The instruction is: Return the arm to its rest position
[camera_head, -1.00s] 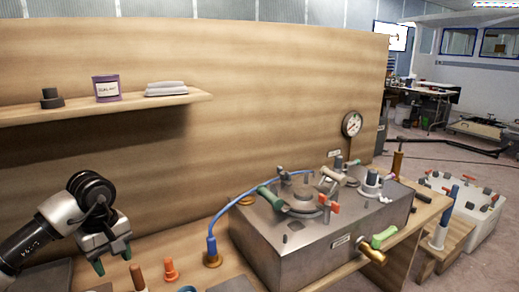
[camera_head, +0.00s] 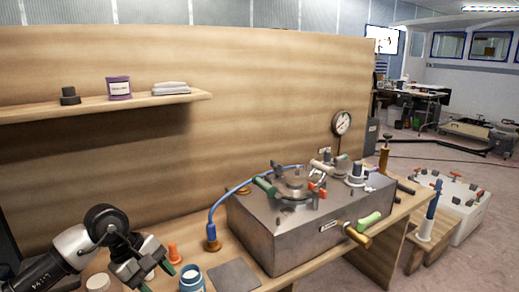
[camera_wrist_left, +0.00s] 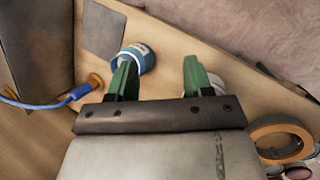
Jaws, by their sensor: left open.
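My left arm comes in from the left in the head view, and its gripper (camera_head: 157,277) with green fingertips hangs low over the near left part of the wooden bench. In the left wrist view the gripper (camera_wrist_left: 160,68) has its two green fingers spread apart with nothing between them. A blue jar (camera_head: 192,278) stands just right of the gripper. In the left wrist view the blue jar (camera_wrist_left: 146,62) shows behind one finger, and a white round thing (camera_wrist_left: 217,84) is partly hidden behind the other. My right gripper is not in view.
A steel box (camera_head: 325,238) with valves and handles stands on the bench, with a blue hose (camera_head: 222,202) beside it. An orange peg (camera_head: 173,253) and a grey plate (camera_head: 236,275) are near the gripper. A shelf (camera_head: 110,106) holds several items above.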

